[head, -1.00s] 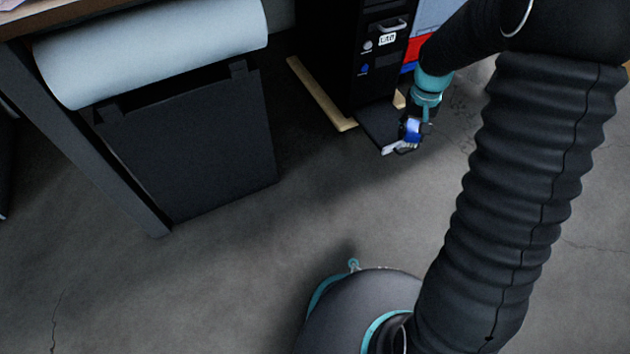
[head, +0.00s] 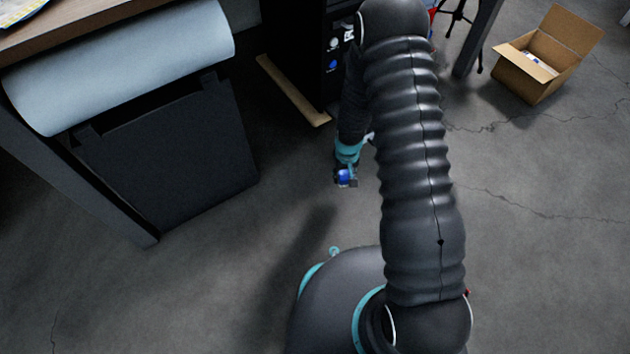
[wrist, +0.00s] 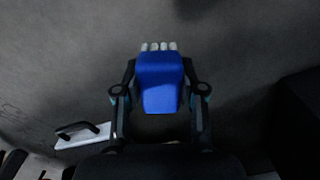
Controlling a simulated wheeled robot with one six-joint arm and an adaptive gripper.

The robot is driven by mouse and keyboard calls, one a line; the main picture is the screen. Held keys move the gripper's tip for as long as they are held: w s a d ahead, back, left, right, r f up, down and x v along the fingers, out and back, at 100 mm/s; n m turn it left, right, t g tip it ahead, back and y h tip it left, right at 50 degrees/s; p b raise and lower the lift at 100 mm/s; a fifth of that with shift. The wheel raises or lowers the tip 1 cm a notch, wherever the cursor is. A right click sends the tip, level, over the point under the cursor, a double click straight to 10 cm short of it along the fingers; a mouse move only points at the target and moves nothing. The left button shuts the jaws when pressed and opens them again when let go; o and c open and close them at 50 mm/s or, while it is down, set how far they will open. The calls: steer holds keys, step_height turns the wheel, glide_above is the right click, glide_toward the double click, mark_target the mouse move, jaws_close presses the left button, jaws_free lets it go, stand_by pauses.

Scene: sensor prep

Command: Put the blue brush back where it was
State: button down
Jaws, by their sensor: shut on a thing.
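The blue brush has a blue body with a row of pale bristles at its far end, seen in the wrist view (wrist: 160,84). My gripper (wrist: 160,98) is shut on it, with one dark finger on each side of the blue body. In the head view the brush (head: 343,177) shows as a small blue patch at my gripper (head: 346,174). They are above the grey floor, in front of the dark cabinet (head: 310,60).
A pale panel with a black handle (wrist: 82,136) shows at the wrist view's lower left. A black bin (head: 170,150) stands under the desk with a pale roll (head: 120,65). A wooden strip (head: 290,90) lies by the cabinet. An open cardboard box (head: 540,75) stands at upper right.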

steer(key=b, duration=0.1)
glide_above(315, 185)
step_height(315, 185, down, 6)
steer(key=shift+f, duration=0.1)
steer(key=shift+a+f+b, duration=0.1)
steer(key=shift+f+b, duration=0.2)
steer(key=shift+f, duration=1.65)
steer(key=shift+f, duration=0.1)
steer(key=shift+f, duration=0.15)
steer(key=c, duration=0.7)
jaws_free()
step_height(315, 185, up, 13)
steer(key=shift+f+p, duration=0.2)
steer(key=shift+p, duration=0.55)
